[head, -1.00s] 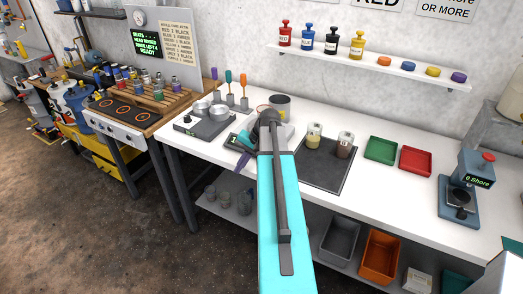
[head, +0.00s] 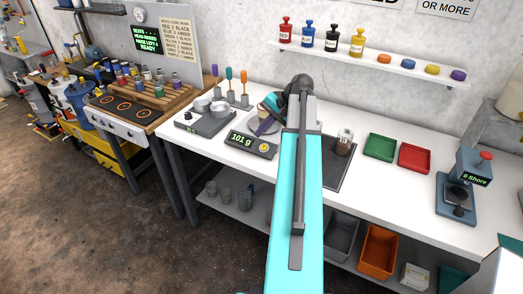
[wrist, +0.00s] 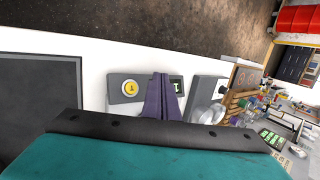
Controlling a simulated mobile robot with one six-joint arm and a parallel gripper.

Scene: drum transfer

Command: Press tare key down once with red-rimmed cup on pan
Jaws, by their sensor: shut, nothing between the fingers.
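The scale (head: 249,146) stands on the white bench, its display reading 101 g in the head view. Its round yellow tare key (head: 265,148) sits at the right of the display and also shows in the wrist view (wrist: 130,88). My gripper (head: 264,128), with purple fingers, is shut and empty, behind the scale's front panel in the head view. In the wrist view the fingers (wrist: 160,76) cover the area between key and display; contact with the scale cannot be told. I cannot make out the red-rimmed cup; my arm and gripper hide much of the pan.
Left of the scale is a grey unit (head: 205,124) with round metal pans. A dark mat (head: 335,174) with a jar (head: 344,142) lies to the right, partly behind my arm. Green (head: 380,147) and red (head: 414,157) trays stand farther right, with bare bench around them.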

